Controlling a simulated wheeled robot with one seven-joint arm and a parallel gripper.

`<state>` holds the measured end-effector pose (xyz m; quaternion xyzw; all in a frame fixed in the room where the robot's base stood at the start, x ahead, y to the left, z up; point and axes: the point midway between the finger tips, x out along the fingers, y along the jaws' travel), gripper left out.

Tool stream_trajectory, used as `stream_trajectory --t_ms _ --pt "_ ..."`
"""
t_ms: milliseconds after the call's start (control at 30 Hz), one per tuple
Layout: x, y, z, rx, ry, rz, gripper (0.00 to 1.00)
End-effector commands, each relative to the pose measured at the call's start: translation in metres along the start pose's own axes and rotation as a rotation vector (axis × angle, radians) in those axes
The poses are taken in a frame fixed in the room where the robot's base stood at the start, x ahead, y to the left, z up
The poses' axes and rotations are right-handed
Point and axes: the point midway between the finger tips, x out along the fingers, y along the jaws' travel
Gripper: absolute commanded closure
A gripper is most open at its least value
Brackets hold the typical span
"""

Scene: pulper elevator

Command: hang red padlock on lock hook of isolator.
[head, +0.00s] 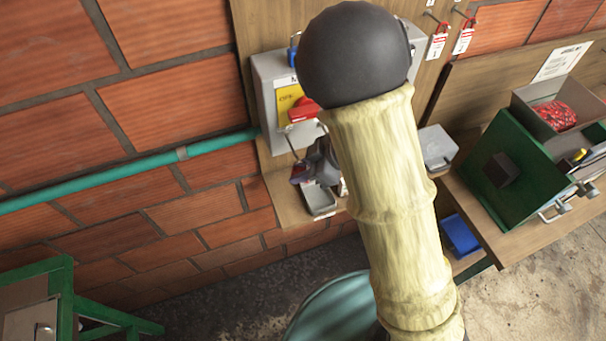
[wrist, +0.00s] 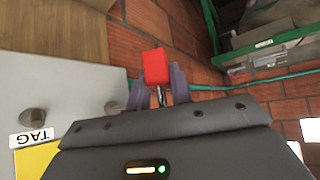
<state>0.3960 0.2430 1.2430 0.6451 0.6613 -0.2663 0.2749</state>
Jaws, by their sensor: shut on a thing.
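The isolator is a grey box (head: 268,90) on the wall board, with a yellow plate (head: 285,97) and a red handle (head: 303,109). A thin metal rod (head: 291,143), perhaps the lock hook, shows below the handle. My gripper (head: 303,173) is just below the box's front, partly hidden by my arm. In the wrist view, the gripper's fingers (wrist: 158,88) are shut on the red padlock (wrist: 156,66), whose metal shackle shows between them. The grey box (wrist: 60,85) is at the left there, apart from the padlock. The shackle and hook are not seen touching.
Tagged padlocks (head: 437,46) hang at upper right. A green box (head: 510,175) stands on the bench at right. A teal pipe (head: 120,173) runs along the brick wall.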

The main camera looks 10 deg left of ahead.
Motion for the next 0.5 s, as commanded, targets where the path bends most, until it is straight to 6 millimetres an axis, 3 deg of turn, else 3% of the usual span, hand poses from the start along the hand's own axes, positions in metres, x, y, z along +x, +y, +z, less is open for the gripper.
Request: stream_trajectory --t_ms 500 --pt "0.011 0.021 -0.007 -0.002 0.000 -0.001 1.00"
